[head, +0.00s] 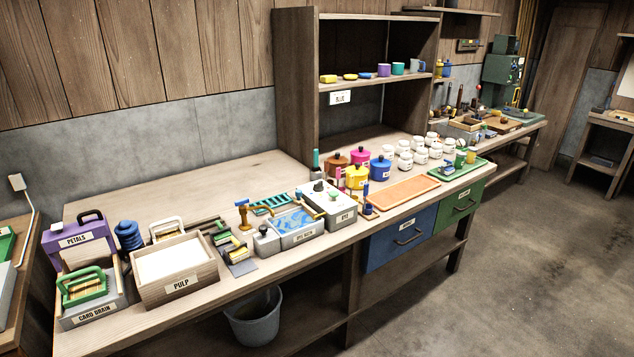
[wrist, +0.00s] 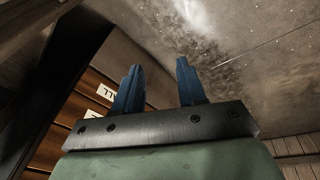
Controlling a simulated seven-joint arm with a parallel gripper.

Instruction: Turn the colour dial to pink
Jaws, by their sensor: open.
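A grey box labelled DYE (head: 328,208) stands near the middle of the bench.
A grey tray of blue liquid (head: 295,226) stands left of the dye box. Coloured lidded pots, including a yellow one (head: 356,178), stand behind and right. A wooden PULP box (head: 177,270) is at the left.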

